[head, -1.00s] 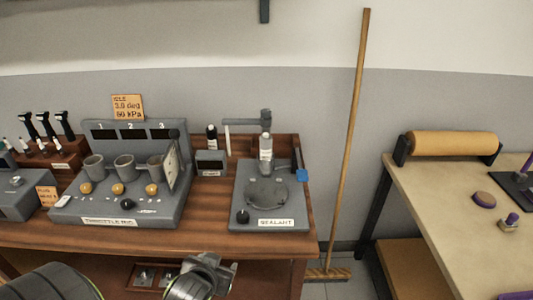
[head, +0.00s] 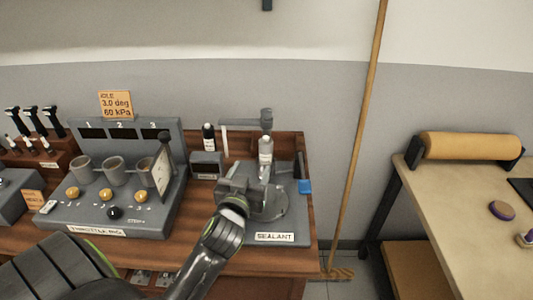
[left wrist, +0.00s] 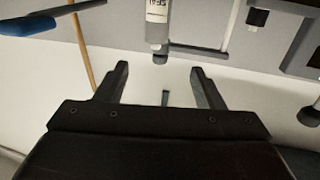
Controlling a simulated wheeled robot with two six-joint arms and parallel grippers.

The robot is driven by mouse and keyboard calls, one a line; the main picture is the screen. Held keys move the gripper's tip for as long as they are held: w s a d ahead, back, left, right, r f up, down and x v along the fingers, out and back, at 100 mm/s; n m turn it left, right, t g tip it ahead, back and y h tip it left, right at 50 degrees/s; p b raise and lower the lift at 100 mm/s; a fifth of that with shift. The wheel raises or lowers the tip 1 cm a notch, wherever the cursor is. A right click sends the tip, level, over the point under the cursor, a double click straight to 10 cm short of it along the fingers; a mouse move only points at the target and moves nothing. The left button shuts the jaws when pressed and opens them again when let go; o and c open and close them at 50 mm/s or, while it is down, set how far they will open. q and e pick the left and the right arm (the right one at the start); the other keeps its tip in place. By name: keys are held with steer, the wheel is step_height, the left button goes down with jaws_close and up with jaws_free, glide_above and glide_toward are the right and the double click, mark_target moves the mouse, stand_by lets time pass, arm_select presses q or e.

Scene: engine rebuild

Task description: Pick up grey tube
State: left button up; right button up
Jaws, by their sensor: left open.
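The grey tube (head: 265,149), with a pale label, stands upright in the stand of the sealant station (head: 285,228). It also shows in the left wrist view (left wrist: 157,32), where its label reads upside down. My left gripper (head: 262,184) is over the station's plate, just in front of the tube's lower part. In the left wrist view its two fingers (left wrist: 160,72) are spread, with the tube's dark end beyond the gap between them. Nothing is held, and the tube appears apart from the fingers. The gripper hides much of the round plate. My right gripper is out of view.
The throttle rig (head: 110,205) with several cups stands left of the sealant station. A small grey box (head: 207,164) and a dark bottle (head: 209,137) are behind. A broom (head: 357,140) leans on the wall, right of the bench. A second table (head: 460,210) is at right.

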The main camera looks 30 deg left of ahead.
mark_target(264, 145)
arm_select(q)
steer(key=p+x, duration=0.1)
steer(key=x, duration=0.6)
steer(key=shift+w+a+p, duration=0.1)
steer(key=shift+w+p, duration=0.15)
steer(key=shift+p, duration=0.1)
steer(key=shift+w+a+f, duration=0.1)
steer(key=shift+w+a, duration=0.1)
steer(key=shift+w, duration=0.3)
steer(key=shift+d+p+x, duration=0.15)
steer(key=shift+p+x, duration=0.45)
steer(key=shift+x, duration=0.5)
steer(key=shift+d+p+x, duration=0.15)
steer(key=shift+p+x, duration=0.4)
steer(key=shift+x, duration=0.6)
steer(key=shift+w+a, duration=0.2)
steer(key=shift+w, duration=0.4)
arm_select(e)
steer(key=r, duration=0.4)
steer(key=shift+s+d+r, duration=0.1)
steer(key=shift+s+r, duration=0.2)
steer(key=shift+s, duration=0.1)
arm_select(q)
jaws_close()
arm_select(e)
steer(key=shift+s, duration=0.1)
